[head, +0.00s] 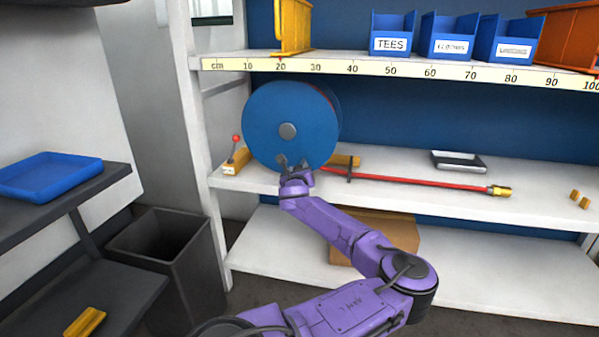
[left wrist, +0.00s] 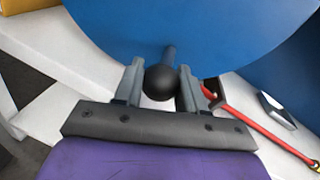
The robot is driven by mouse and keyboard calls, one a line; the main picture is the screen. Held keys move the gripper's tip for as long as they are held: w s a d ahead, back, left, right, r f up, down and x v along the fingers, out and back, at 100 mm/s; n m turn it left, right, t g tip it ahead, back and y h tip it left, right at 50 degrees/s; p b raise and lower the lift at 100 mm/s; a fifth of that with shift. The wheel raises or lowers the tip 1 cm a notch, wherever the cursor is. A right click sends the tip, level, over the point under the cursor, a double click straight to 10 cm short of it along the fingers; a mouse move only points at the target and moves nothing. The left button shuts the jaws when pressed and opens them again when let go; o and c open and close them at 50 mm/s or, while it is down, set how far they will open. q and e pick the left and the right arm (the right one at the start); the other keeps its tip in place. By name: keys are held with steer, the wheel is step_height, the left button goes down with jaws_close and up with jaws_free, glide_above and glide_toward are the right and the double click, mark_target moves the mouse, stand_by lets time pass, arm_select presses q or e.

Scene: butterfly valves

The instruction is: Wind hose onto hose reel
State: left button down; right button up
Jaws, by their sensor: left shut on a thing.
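The blue hose reel (head: 262,110) stands on the middle shelf, its round flange facing me with a grey hub. The red hose (head: 420,182) runs from the reel to the right along the shelf and ends in a brass fitting (head: 501,191). My left gripper (head: 294,168) is at the lower part of the flange. In the left wrist view, the black ball knob of the crank handle (left wrist: 160,84) sits between its fingers, which are shut on it. A stem runs from the knob to the flange. My right gripper is in neither view.
A lever with a red knob (head: 236,139) stands left of the reel. A black upright guide (head: 349,169) stands by the hose. A grey tray (head: 459,161) lies behind the hose. Labelled blue bins (head: 392,32) line the upper shelf. A dark waste bin (head: 170,262) stands lower left.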

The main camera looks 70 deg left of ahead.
arm_select(q)
steer(key=shift+f, duration=0.4)
steer(key=c, duration=0.7)
jaws_free()
steer(key=shift+w+d, duration=0.1)
steer(key=shift+r, duration=0.15)
steer(key=shift+p+v, duration=0.5)
steer(key=shift+v, duration=4.75)
